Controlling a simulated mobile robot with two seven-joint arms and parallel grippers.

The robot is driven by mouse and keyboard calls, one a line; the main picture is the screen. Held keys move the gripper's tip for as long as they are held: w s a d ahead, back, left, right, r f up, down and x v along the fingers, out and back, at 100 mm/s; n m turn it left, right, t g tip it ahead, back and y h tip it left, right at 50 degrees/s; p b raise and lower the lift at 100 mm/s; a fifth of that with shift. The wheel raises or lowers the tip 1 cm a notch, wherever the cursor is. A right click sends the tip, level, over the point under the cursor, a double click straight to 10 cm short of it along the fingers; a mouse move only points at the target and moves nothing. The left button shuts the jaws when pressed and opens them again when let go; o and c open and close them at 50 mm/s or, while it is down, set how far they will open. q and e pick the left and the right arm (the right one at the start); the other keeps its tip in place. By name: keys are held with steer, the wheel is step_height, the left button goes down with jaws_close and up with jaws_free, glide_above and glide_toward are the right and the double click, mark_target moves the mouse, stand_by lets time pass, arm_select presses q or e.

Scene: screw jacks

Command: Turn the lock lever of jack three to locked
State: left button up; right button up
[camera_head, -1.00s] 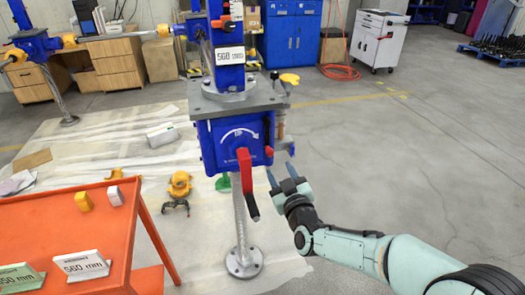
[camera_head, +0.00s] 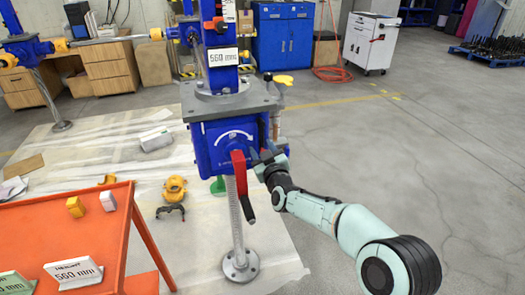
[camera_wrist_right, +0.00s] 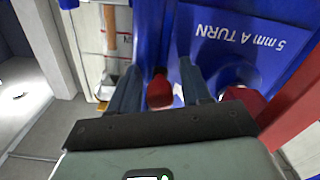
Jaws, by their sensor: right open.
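The jack in front of me has a blue gearbox (camera_head: 205,155) with a white arrow on its front and a 560 mm plate on its column. A red crank handle (camera_head: 240,175) hangs from the gearbox front. My right gripper (camera_head: 262,153) is at the gearbox's right side. In the right wrist view, its two fingers (camera_wrist_right: 160,90) are apart, with the red lock lever's end (camera_wrist_right: 160,92) between them. I cannot tell whether either finger touches it. The gripper largely hides the lever in the head view. My left gripper is not in view.
An orange table (camera_head: 60,235) with height cards and two small blocks stands at the left. Yellow parts (camera_head: 174,188) lie on the floor sheet behind it. Another blue jack (camera_head: 28,47) stands at the back left. The floor to the right is clear.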

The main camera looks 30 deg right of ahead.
jaws_close()
steer(key=shift+d+n, duration=0.1)
steer(key=shift+n, duration=0.2)
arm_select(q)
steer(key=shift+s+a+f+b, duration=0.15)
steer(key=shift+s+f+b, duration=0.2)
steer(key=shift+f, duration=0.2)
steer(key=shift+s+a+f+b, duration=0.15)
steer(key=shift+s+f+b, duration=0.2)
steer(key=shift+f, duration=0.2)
arm_select(e)
steer(key=s+d+r+n, duration=0.1)
steer(key=d+r+n, duration=0.6)
steer(key=n, duration=1)
steer(key=shift+s+d+r+n, duration=0.4)
